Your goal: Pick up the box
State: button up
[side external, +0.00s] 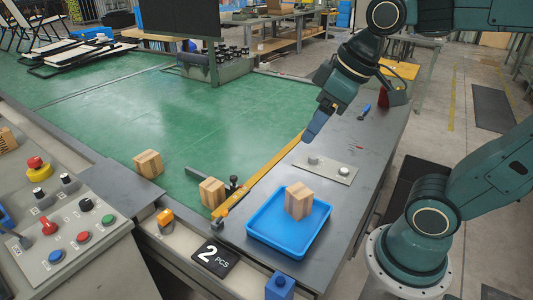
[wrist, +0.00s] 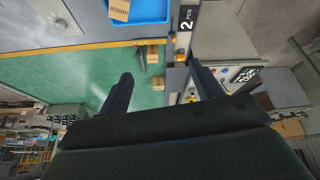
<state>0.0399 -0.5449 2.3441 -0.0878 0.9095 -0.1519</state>
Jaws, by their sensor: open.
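Three small wooden boxes are near the conveyor. One box (side external: 299,201) stands in the blue tray (side external: 257,244); in the wrist view this box (wrist: 120,10) shows at the top edge. A second box (side external: 212,193) sits on the green surface by the yellow rail; a third box (side external: 148,164) sits farther left on the green. Both also show in the wrist view, the nearer (wrist: 153,51) and the farther (wrist: 158,83). My gripper (side external: 312,134) is above the grey table, behind and apart from the tray. In the wrist view its fingers (wrist: 160,69) are spread and empty.
A control panel (side external: 75,235) with buttons is at the left. A yellow rail (side external: 265,170) divides the green surface (side external: 110,110) from the grey table. A metal plate with a knob (side external: 325,168) lies behind the tray. A black "2 PCS" sign (side external: 214,257) is in front.

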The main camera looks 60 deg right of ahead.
jog(key=w+n+g+y, duration=0.1)
jog(key=w+n, duration=0.3)
jog(key=w, duration=0.7)
jog(key=n+g+y, duration=0.3)
jog(key=n+g, duration=0.1)
jog(key=n, duration=0.7)
send_over(212, 183)
jog(key=d, duration=0.5)
notch_tip(212, 183, down, 23)
jog(key=shift+s+a, duration=0.1)
jog(key=shift+a, duration=0.15)
jog(key=shift+x, duration=4.3)
jog(key=shift+a, duration=0.15)
jog(key=shift+x, duration=2.5)
